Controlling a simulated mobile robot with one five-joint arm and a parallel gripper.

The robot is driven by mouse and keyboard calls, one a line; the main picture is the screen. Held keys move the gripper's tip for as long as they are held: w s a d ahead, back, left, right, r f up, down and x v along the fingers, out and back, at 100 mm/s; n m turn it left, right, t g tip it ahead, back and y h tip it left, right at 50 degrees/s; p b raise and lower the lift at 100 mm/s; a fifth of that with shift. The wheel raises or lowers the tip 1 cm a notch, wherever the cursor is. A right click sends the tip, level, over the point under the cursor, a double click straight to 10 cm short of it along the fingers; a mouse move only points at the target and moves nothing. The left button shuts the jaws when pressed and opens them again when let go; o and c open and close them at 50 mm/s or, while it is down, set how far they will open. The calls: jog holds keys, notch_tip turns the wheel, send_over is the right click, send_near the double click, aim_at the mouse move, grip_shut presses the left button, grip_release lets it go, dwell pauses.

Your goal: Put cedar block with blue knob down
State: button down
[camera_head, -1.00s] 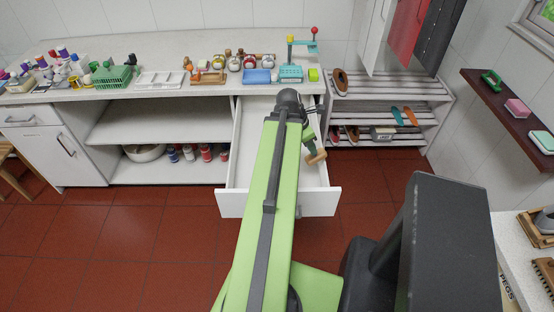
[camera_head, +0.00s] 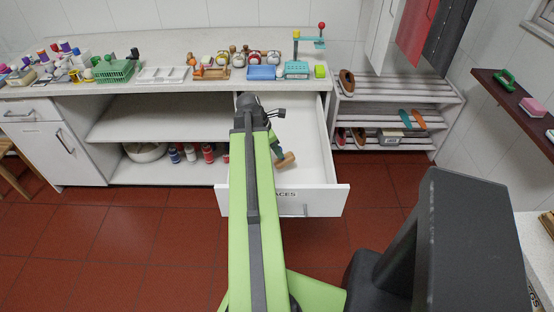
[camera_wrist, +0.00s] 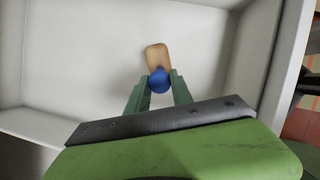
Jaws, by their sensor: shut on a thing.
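In the wrist view the cedar block (camera_wrist: 156,55) is light brown with rounded corners, and its blue knob (camera_wrist: 159,81) sits between the green fingers of my gripper (camera_wrist: 158,90). The fingers are shut on the knob. The knob is hidden there. The drawer's bare floor surrounds the block in the wrist view. I cannot tell whether the block touches that floor.
The drawer's front panel (camera_head: 325,200) and side walls stand around my gripper. The counter (camera_head: 205,84) behind holds a green basket (camera_head: 113,71), a blue tray (camera_head: 262,72) and several small items. A shoe rack (camera_head: 395,115) stands to the right. The drawer floor looks otherwise empty.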

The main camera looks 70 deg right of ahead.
aim_at(279, 161)
notch_tip(279, 161, down, 4)
jog(key=b, duration=0.4)
jog(key=shift+f, duration=0.15)
jog(key=shift+r, duration=0.2)
jog(key=shift+f, duration=0.15)
jog(key=c, duration=1.6)
grip_release()
jog(key=shift+f, duration=0.1)
jog(key=o, duration=0.5)
jog(key=shift+r, duration=0.2)
jog(key=shift+r+p, duration=0.3)
jog(key=shift+p, duration=0.1)
jog(key=p+v, duration=1)
jog(key=v, duration=0.1)
jog(key=shift+w+a+r+p, duration=0.15)
jog(key=shift+a+r+p, duration=0.05)
jog(key=shift+p, duration=0.1)
